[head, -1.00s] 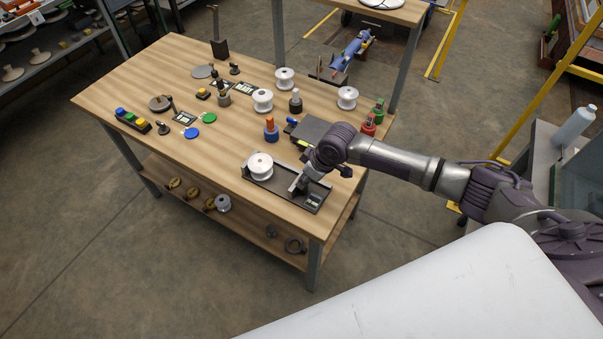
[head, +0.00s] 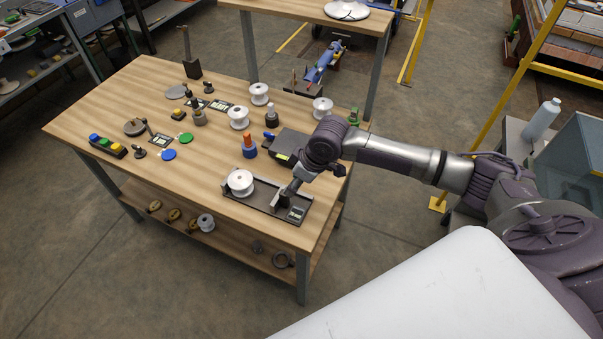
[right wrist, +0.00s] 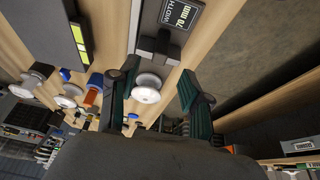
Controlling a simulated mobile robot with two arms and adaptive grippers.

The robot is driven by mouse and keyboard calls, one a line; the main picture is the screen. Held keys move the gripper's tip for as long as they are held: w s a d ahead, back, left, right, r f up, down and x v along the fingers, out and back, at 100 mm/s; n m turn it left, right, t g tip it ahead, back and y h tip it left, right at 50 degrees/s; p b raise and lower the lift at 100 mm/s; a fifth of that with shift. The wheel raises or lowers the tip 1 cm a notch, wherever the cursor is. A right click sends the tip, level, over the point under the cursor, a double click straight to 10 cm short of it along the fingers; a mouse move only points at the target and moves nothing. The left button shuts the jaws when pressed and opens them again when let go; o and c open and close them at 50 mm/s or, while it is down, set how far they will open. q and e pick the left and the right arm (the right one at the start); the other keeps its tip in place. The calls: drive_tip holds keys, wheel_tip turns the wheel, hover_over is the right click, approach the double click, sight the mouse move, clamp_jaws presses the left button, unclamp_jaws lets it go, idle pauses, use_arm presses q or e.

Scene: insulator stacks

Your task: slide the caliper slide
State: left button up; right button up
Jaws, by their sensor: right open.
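The caliper (head: 262,199) is a dark flat tray at the table's front right corner. A white ribbed insulator (head: 240,183) stands at its left end. My right gripper (head: 284,196) points down over the caliper's right part, by the slide, which it partly hides. In the right wrist view, the fingers (right wrist: 158,98) are apart with nothing clasped. The black slide block (right wrist: 155,46) and the display (right wrist: 181,12) reading "WIDTH 70 mm" lie just beyond the fingertips. The white insulator (right wrist: 147,88) shows between the fingers. Whether a finger touches the slide I cannot tell. My left gripper is not in view.
A dark box (head: 291,147) lies behind the caliper. An orange-and-blue piece (head: 249,146), several white insulators and a button panel (head: 107,146) stand on the wooden table (head: 190,205). The lower shelf holds rings.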

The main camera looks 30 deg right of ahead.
drive_tip(key=v, duration=0.5)
drive_tip(key=shift+s+r, duration=0.1)
drive_tip(key=shift+r, duration=0.1)
